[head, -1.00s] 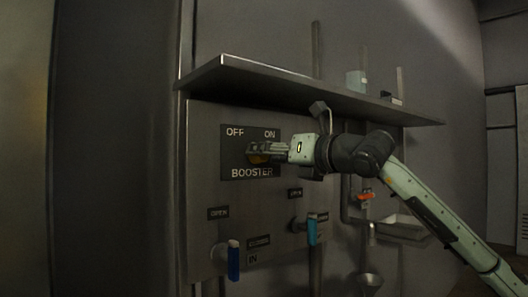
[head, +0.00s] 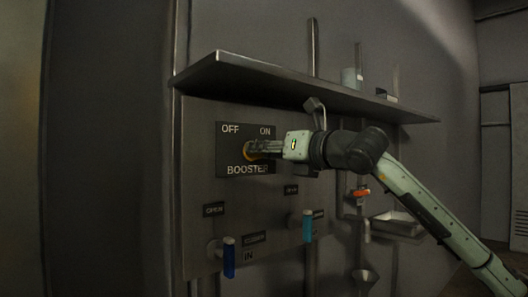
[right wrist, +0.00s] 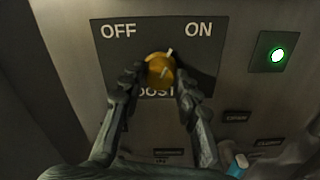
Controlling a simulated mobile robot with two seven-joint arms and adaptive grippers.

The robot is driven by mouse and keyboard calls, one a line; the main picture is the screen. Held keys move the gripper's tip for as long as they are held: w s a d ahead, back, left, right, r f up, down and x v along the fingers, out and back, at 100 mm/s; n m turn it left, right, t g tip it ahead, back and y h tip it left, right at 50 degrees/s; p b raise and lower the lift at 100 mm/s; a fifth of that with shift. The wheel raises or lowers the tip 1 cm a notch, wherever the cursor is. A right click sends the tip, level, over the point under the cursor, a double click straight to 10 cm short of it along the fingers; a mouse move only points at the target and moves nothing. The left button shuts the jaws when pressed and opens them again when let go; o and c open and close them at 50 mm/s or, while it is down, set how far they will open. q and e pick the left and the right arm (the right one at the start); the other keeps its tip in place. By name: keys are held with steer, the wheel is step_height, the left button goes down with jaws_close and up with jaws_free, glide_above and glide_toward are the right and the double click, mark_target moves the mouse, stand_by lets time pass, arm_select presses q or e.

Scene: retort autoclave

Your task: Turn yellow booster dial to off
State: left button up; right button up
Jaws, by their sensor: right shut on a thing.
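The yellow booster dial (head: 248,150) sits on a dark plate (head: 225,165) marked OFF at upper left, ON at upper right and BOOSTER below. In the right wrist view the round dial (right wrist: 158,68) has a pale mark at its upper right edge, toward ON. My right gripper (head: 252,147) reaches in from the right and is shut on the dial. In the right wrist view its two fingers (right wrist: 159,78) lie on the left and right sides of the dial and partly cover the BOOSTER label. My left gripper is not in view.
A metal shelf (head: 290,88) juts out above the panel and my right arm. A lit green lamp (right wrist: 279,54) is right of the plate. Blue-handled valves (head: 229,258) and (head: 307,227) stick out below. A tray (head: 398,224) and a funnel (head: 364,277) are at lower right.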

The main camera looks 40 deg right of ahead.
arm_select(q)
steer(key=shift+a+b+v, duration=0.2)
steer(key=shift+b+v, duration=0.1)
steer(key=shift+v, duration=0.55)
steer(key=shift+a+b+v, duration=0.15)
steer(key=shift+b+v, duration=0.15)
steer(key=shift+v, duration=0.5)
arm_select(e)
steer(key=shift+r+n, duration=0.1)
steer(key=shift+n, duration=5.7)
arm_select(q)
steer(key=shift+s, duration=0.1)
arm_select(e)
steer(key=o, duration=1.2)
steer(key=shift+c, duration=0.2)
